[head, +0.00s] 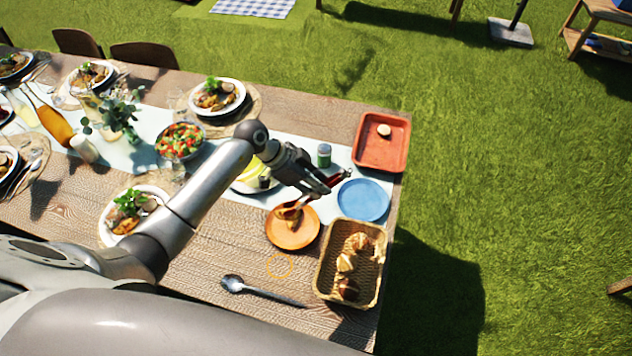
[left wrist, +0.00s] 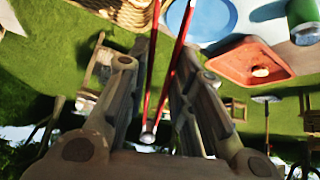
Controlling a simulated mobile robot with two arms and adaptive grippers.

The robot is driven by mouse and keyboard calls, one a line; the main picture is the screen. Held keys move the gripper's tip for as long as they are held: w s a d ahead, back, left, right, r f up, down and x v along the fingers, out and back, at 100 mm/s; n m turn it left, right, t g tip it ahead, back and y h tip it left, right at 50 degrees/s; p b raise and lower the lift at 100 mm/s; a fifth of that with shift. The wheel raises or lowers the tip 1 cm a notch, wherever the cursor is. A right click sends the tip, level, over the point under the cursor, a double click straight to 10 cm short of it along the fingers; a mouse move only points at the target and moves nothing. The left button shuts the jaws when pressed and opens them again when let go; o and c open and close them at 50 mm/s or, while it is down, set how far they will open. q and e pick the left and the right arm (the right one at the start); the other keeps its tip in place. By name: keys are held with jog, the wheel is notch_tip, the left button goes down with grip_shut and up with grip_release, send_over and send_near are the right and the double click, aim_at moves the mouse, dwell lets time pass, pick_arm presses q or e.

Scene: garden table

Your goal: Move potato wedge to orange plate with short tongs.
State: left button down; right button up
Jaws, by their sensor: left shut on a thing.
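My left gripper (head: 326,184) is shut on red short tongs (head: 337,178), right of centre on the table in the head view. In the left wrist view the two red arms of the tongs (left wrist: 150,98) run up between my fingers and out of the top edge. The orange plate (head: 296,240) lies below and left of the gripper. A tan potato wedge (head: 287,213) shows at the plate's upper part, near the lower end of the tongs. I cannot tell whether it rests on the plate or is held just above it. My right gripper is not in view.
A green jar (head: 324,155) stands behind the gripper. A spoon (head: 262,291) lies in front. The table's right edge is close.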

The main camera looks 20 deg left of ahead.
pick_arm(q)
notch_tip(320, 180, down, 8)
jog(key=b, duration=0.7)
jog(key=shift+b, duration=0.3)
jog(key=c, duration=1.7)
grip_release()
jog(key=shift+o, duration=0.2)
jog(key=shift+f, duration=0.1)
pick_arm(e)
notch_tip(320, 180, down, 8)
jog(key=shift+w+d+r, duration=0.2)
jog(key=shift+w+d, duration=0.05)
jog(key=shift+w, duration=0.2)
jog(key=shift+r, duration=0.1)
